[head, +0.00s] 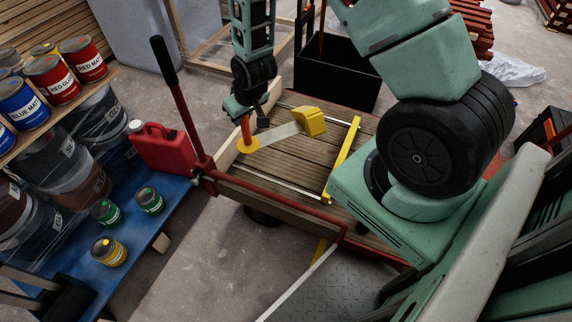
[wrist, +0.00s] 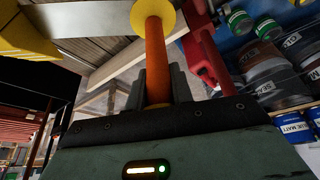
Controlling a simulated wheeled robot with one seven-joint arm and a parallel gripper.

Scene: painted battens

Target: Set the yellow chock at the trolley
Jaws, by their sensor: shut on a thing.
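The yellow chock (head: 311,122) is a wedge-like block at the end of a flat pale metal bar (head: 280,134). The bar joins an orange handle with a yellow disc (head: 248,146) at its lower end. My gripper (head: 245,115) is shut on the orange handle, which also shows in the wrist view (wrist: 158,60). The chock is at the left edge of the wrist view (wrist: 28,42). In the head view the chock appears over the slatted wooden deck of the trolley (head: 300,166); I cannot tell whether it touches. The trolley's wheels are mostly hidden.
A red lever (head: 180,98) with a black grip rises at the trolley's left. A yellow bar (head: 343,160) crosses the deck. A black bin (head: 335,78) stands behind. A blue board with paint cans and a red jerrycan (head: 166,148) is left. Bare floor (head: 205,250) lies in front.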

